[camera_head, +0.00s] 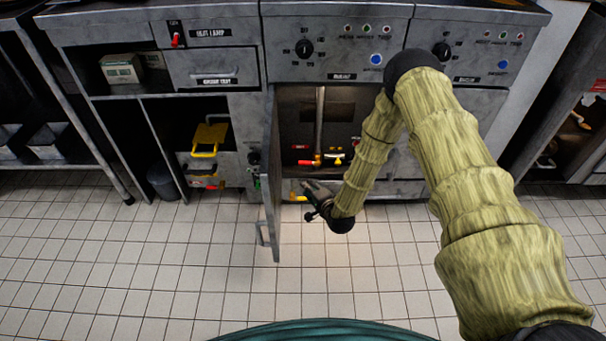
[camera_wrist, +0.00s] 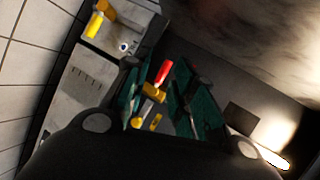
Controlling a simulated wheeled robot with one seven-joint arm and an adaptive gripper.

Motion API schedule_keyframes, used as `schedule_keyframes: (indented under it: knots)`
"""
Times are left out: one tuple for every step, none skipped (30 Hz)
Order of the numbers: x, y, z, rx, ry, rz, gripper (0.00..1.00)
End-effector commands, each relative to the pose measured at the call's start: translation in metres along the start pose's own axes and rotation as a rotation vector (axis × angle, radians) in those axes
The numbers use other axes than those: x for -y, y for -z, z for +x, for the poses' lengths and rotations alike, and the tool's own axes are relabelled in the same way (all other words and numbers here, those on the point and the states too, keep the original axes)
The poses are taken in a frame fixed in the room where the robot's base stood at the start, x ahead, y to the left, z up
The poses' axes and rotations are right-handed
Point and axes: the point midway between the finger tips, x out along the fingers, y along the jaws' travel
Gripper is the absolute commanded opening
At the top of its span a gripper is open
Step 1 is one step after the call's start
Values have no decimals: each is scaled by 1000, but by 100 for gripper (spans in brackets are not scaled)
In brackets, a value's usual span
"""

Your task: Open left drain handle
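The left fryer cabinet stands open, its door (camera_head: 271,185) swung out toward me. Inside, a red handle (camera_head: 306,162) sits on a brass-coloured valve at the foot of a vertical pipe (camera_head: 319,118). In the wrist view the red handle (camera_wrist: 163,72) and its yellow fitting (camera_wrist: 152,92) show between my fingers, beyond them. Which handle is the left drain handle is not labelled legibly. My gripper (camera_head: 308,190) is in front of the cabinet opening, low down. In the wrist view my gripper (camera_wrist: 160,95) has its two dark green fingers apart. I see no clear contact with the handle.
A yellow handle (camera_head: 298,197) sticks out low at the cabinet front; one also shows in the wrist view (camera_wrist: 95,25). The open door bounds the left side. A yellow-framed item (camera_head: 206,139) stands in the bay farther left. The tiled floor (camera_head: 130,260) in front is clear.

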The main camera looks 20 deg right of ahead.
Motion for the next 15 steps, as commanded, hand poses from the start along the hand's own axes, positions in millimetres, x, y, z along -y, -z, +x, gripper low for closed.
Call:
schedule_keyframes:
  knots:
    - [-9,8,16,-13,37,34,26]
    - [-7,13,22,-18,60,55,26]
    - [-6,18,29,-23,85,81,26]
    - [-4,22,34,-27,104,98,26]
    - [-2,26,38,-31,121,114,26]
    - [-1,30,42,-33,139,133,26]
    - [0,33,45,-35,151,144,26]
    - [2,35,47,-36,162,154,26]
    - [3,37,49,-36,173,165,26]
    - [4,38,51,-37,180,170,26]
    - [5,39,52,-37,185,175,26]
    - [6,40,54,-38,189,180,26]
    - [7,41,55,-38,192,182,26]
    - [7,41,57,-38,193,183,26]
    - [8,41,60,-38,194,183,26]
